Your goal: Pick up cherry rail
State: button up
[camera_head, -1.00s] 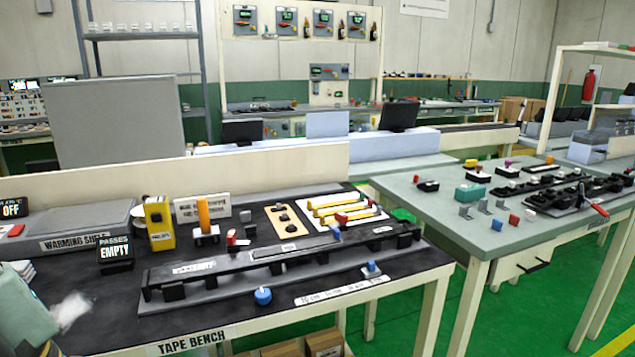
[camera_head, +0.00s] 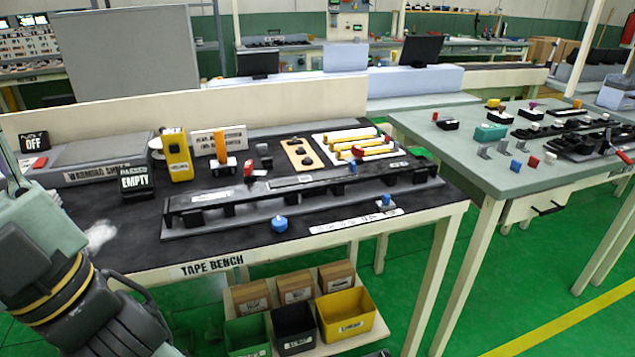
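No rail in the camera_head view is clearly cherry-coloured or legibly marked cherry. A long black rail (camera_head: 237,201) with pale labels lies on a grey base on the tape bench (camera_head: 130,255). Several yellow bars (camera_head: 352,142) lie on a white board (camera_head: 376,133) behind it, with a small red piece (camera_head: 358,152) beside them. My arm shows at the lower left, left of the bench front. Its gripper fingers are not visible, so I cannot tell what they hold.
A blue knob (camera_head: 279,224) stands in front of the rail. A yellow dispenser (camera_head: 177,155) and an EMPTY sign (camera_head: 134,181) stand at the bench's left. Bins, including a yellow one (camera_head: 347,316), sit underneath. Another table (camera_head: 430,142) stands right, across green floor.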

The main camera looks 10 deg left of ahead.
aim_at(217, 198)
jog(key=j+z, duration=1.05)
jog(key=z, duration=0.15)
